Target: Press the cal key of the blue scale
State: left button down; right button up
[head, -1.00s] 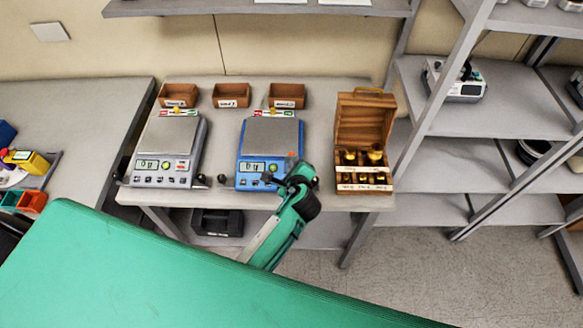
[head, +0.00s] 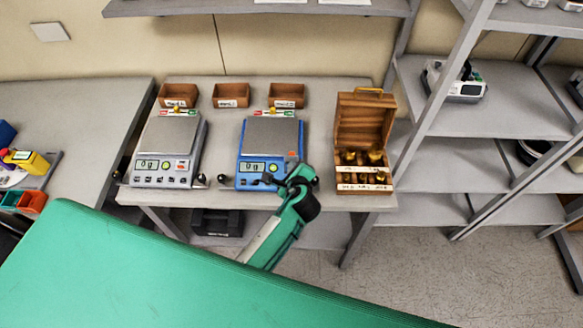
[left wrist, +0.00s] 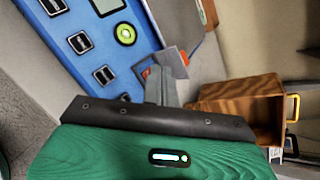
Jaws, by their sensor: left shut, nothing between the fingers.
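The blue scale (head: 243,167) stands on the bench, with a grey pan on top, a lit display and a row of keys along its front. My left gripper (head: 291,159) is shut and empty at the scale's front right corner. In the left wrist view the shut fingertips (left wrist: 167,66) are over the right part of the blue panel, right of a green round key (left wrist: 125,34) and several dark square keys (left wrist: 104,75). The key labels are too small to read, so I cannot tell which is cal. Contact cannot be told. My right gripper is not in view.
A grey scale (head: 160,181) stands to the left. A wooden box of brass weights (head: 362,120) stands open to the right. Several small brown bins (head: 231,94) line the back. Dark knobs stick out between the scales. Shelves are at the right.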

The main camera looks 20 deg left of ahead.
pick_arm(q)
jog(key=shift+w+f, duration=0.1)
jog(key=shift+f, duration=0.25)
dwell(0.6)
jog(key=shift+s+r+p, duration=0.2)
jog(key=shift+r+p, duration=0.55)
jog(key=shift+p, duration=0.1)
jog(key=r+p, duration=0.2)
jog(key=s+r+p, duration=0.1)
jog(key=r+p, duration=0.1)
jog(key=p, duration=0.1)
jog(key=shift+s+d+r, duration=0.15)
jog(key=shift+d+r, duration=0.05)
jog(key=shift+r, duration=0.2)
dwell(0.4)
